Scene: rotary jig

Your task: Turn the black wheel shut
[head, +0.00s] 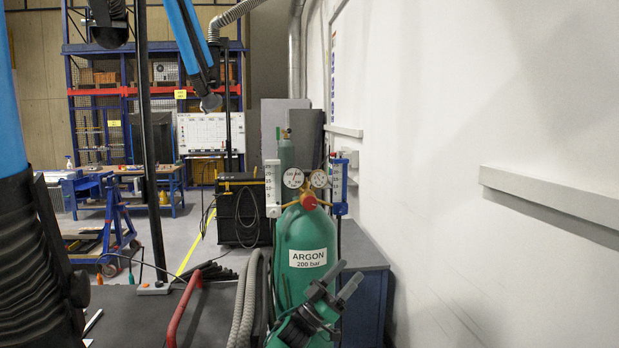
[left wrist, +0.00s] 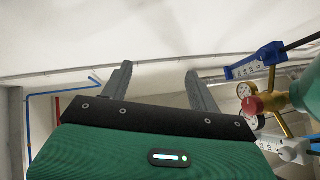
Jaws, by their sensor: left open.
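I cannot make out a black wheel in either view. The green argon cylinder (head: 300,240) stands upright in the head view, with a red knob (head: 309,202) and two round gauges (head: 293,178) at its top. My left gripper (head: 351,270) is in front of the cylinder's lower part, below the gauges, with its fingers pointing up and right. In the left wrist view the fingers (left wrist: 158,68) are spread, with nothing between them. There the red knob (left wrist: 253,104) and cylinder (left wrist: 307,88) lie to the right of the fingers. My right gripper is in neither view.
Blue and white flow tubes (head: 338,185) flank the gauges. Grey hoses (head: 244,300) and a red curved bar (head: 182,310) are left of the cylinder.

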